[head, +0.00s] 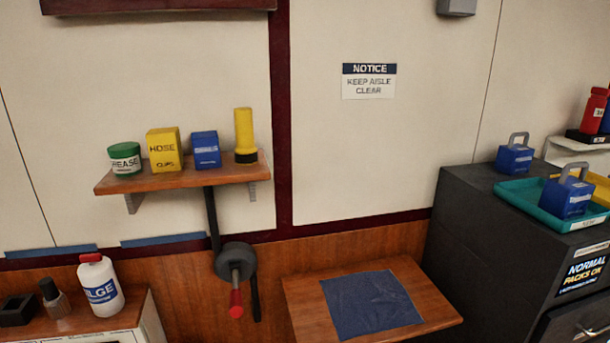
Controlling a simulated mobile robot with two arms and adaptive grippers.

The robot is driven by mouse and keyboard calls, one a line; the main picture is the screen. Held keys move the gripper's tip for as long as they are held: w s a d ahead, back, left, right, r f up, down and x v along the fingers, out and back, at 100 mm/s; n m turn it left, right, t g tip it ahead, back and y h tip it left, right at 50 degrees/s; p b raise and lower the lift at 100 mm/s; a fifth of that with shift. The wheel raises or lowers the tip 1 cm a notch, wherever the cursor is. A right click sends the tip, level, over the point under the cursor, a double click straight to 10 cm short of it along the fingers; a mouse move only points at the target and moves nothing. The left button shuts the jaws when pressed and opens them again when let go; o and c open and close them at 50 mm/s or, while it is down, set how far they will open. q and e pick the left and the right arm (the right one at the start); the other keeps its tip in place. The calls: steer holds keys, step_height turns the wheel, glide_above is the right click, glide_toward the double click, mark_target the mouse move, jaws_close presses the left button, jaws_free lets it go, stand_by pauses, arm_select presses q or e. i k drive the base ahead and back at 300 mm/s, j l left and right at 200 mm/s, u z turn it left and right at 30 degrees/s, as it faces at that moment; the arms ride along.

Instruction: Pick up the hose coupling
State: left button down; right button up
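A small fitting (54,298) with a dark top and a greyish metal lower part stands on the wooden-topped cabinet at the lower left. It may be the hose coupling, but it is too small to be sure. It is between a black block (18,310) and a white bilge bottle (100,287). A yellow box (164,150) marked as hose clips stands on the wall shelf. Neither of my grippers is in view.
The wall shelf (185,181) also holds a grease tub (124,158), a blue box (206,150) and a yellow torch (244,136). A red-handled crank (236,268) sticks out below. A blue cloth (370,304) covers part of a wooden top. A teal tray (550,212) is on the dark cabinet.

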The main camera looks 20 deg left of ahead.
mark_target(52, 295)
steer(key=u, duration=2.4)
